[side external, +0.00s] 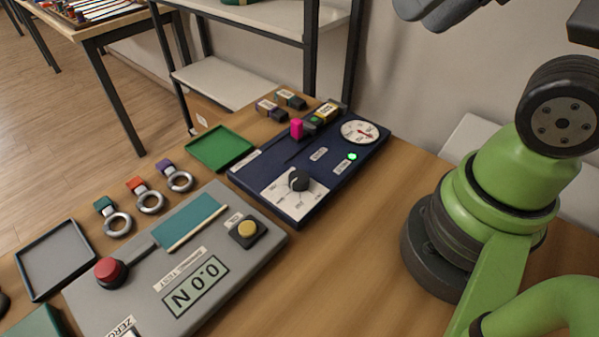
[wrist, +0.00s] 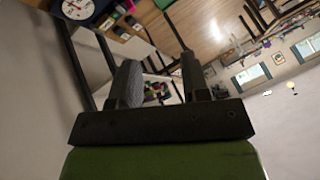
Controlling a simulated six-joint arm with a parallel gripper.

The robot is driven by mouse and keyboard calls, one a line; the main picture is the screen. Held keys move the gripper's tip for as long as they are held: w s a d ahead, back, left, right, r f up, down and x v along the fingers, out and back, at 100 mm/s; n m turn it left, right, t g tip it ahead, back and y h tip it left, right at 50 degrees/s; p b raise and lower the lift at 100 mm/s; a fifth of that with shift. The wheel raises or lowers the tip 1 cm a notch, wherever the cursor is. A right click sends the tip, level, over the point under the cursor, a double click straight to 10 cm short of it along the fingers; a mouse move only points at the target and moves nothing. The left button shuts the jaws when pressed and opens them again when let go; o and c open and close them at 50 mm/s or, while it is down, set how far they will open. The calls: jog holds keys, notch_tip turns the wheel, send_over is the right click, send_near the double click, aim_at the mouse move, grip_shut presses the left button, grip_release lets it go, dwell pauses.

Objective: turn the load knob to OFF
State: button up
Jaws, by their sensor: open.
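The black knob (side external: 299,180) sits on a white dial plate at the front of a dark blue panel (side external: 265,190) in the side view. The labels around it are too small to read, so I cannot tell which setting it points at. My gripper (wrist: 158,72) is open in the wrist view, with nothing between its two dark fingers. It is turned toward the room and is well away from the knob. The knob does not show in the wrist view.
The blue panel also bears a pink slider (side external: 297,128), a round gauge (side external: 360,131) and a lit green lamp (side external: 352,156). A grey tester (side external: 245,275) reading 0.0 N, a green tray (side external: 220,163) and several ringed tags lie left. Bare wood lies right of the panel.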

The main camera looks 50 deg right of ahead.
jog(key=shift+o, duration=0.2)
jog(key=o, duration=0.3)
jog(key=shift+o, duration=0.4)
jog(key=shift+w+f, duration=0.1)
jog(key=shift+w, duration=0.3)
jog(key=m+g+h, duration=0.2)
jog(key=m+g, duration=0.5)
send_over(299, 175)
notch_tip(299, 175, down, 18)
notch_tip(299, 175, down, 10)
jog(key=shift+f, duration=0.1)
jog(key=c, duration=0.9)
